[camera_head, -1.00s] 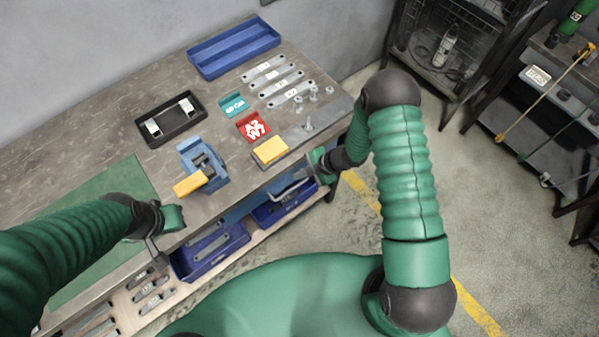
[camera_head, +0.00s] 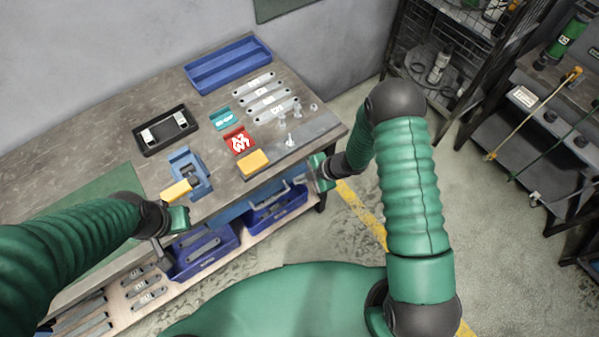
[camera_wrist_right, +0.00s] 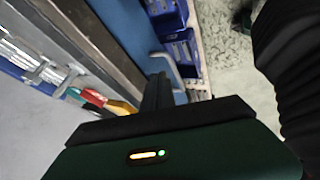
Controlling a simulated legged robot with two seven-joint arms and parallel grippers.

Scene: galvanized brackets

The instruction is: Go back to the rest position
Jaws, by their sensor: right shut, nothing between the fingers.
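My right arm reaches toward the front edge of the workbench (camera_head: 115,108). Its gripper (camera_head: 300,181) is just off that edge, near a bar handle on the bench's blue front. In the right wrist view its fingers (camera_wrist_right: 157,90) are together, with nothing between them. My left arm comes in from the left, and its gripper (camera_head: 160,250) hangs over the front edge of the bench, above the lower shelf. Its fingertips are too small and dark to tell whether they are open. Neither gripper visibly holds anything.
On the bench are a blue tray (camera_head: 229,88), labelled brackets (camera_head: 268,104), a black tray (camera_head: 141,142), a red piece (camera_head: 239,141), a yellow block (camera_head: 254,161) and a blue fixture (camera_head: 201,187). Blue bins (camera_head: 177,270) sit on the lower shelf.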

